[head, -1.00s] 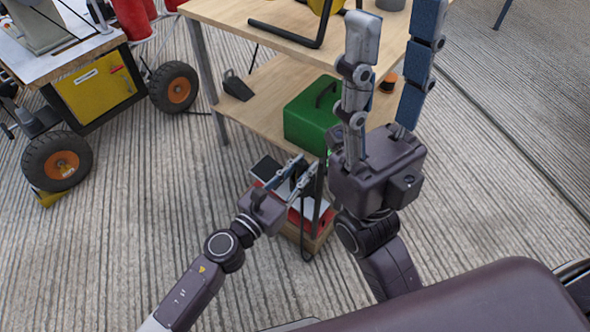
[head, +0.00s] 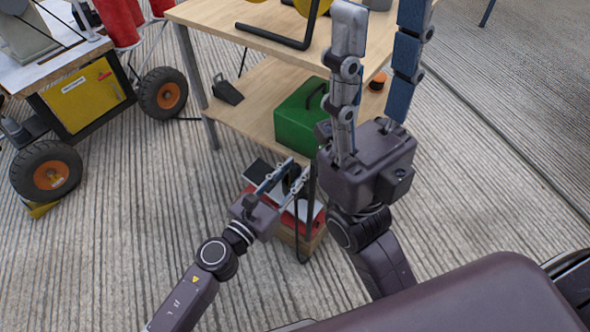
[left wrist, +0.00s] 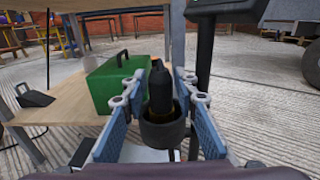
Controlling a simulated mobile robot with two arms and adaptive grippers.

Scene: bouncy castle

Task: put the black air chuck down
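The black air chuck (left wrist: 160,92) stands upright in a dark round cup-like holder (left wrist: 163,132) in the left wrist view. My left gripper (left wrist: 159,78) has its fingers spread on either side of the chuck, with small gaps that look clear of it. In the head view this gripper (head: 293,166) is low beside the table, over a small stand with a red and white top (head: 318,214); the chuck is hard to make out there. My right gripper (head: 383,20) points up in front of the table, its two fingers wide apart and empty.
A two-tier wooden table (head: 190,12) has a green case (head: 300,120) and a black wedge-shaped thing (head: 227,92) on its lower shelf. A thin dark post (head: 311,195) rises close to my left gripper. A wheeled yellow machine (head: 85,95) stands left. Floor between is clear.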

